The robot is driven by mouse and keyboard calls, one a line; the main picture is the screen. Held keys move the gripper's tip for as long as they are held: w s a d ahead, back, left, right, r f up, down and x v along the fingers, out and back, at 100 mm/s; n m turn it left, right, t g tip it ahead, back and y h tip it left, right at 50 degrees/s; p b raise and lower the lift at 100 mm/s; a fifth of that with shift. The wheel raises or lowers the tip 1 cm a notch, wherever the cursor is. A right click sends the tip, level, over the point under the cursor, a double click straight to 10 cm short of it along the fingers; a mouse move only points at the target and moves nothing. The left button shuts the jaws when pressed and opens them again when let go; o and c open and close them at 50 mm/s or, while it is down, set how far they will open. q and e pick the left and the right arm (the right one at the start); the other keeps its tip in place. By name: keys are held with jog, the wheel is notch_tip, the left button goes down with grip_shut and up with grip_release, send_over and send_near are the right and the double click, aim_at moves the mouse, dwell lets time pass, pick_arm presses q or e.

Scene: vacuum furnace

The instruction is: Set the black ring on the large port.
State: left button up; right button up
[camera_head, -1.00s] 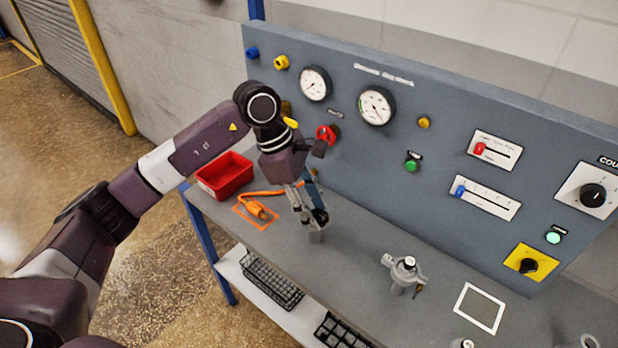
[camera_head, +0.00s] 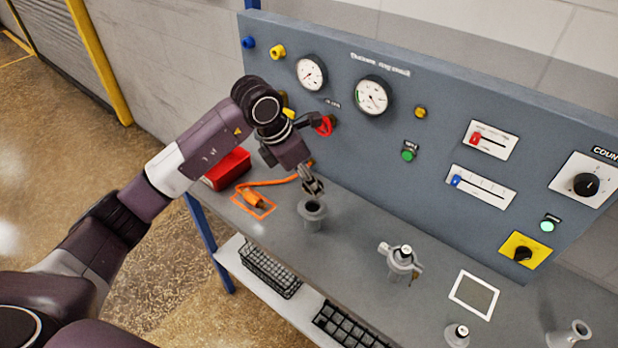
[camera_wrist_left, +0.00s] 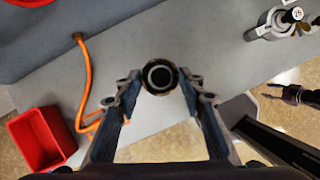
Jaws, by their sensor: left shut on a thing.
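The black ring (camera_wrist_left: 146,80) shows between the fingertips of my left gripper (camera_wrist_left: 159,84) in the left wrist view. The gripper is shut on it. A grey round rim with a dark centre, the large port (camera_wrist_left: 159,76), shows through the ring, roughly centred in it. In the head view my left gripper (camera_head: 313,186) points down just above the grey port (camera_head: 313,217), which stands upright on the bench with a dark opening. The ring is hard to make out there, and I cannot tell whether it touches the port. My right gripper is not identifiable in the head view.
A red bin (camera_head: 228,168) and an orange cable (camera_head: 262,183) lie left of the port. The upright gauge panel (camera_head: 420,110) stands close behind. A clamped grey fitting (camera_head: 402,260) and a white-framed square (camera_head: 474,294) are to the right, with bare bench between.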

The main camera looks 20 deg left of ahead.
pick_arm(q)
jog(key=shift+f+b, duration=0.6)
jog(key=shift+f, duration=0.75)
jog(key=shift+f+b, duration=0.7)
jog(key=shift+f, duration=0.8)
jog(key=shift+f+b, duration=0.45)
jog(key=shift+b, duration=0.05)
pick_arm(e)
jog(key=f, duration=0.2)
jog(key=d+f, duration=0.1)
jog(key=f, duration=0.1)
pick_arm(q)
jog(key=shift+f, duration=0.1)
pick_arm(e)
jog(key=shift+a, duration=0.2)
pick_arm(q)
jog(key=o, duration=0.9)
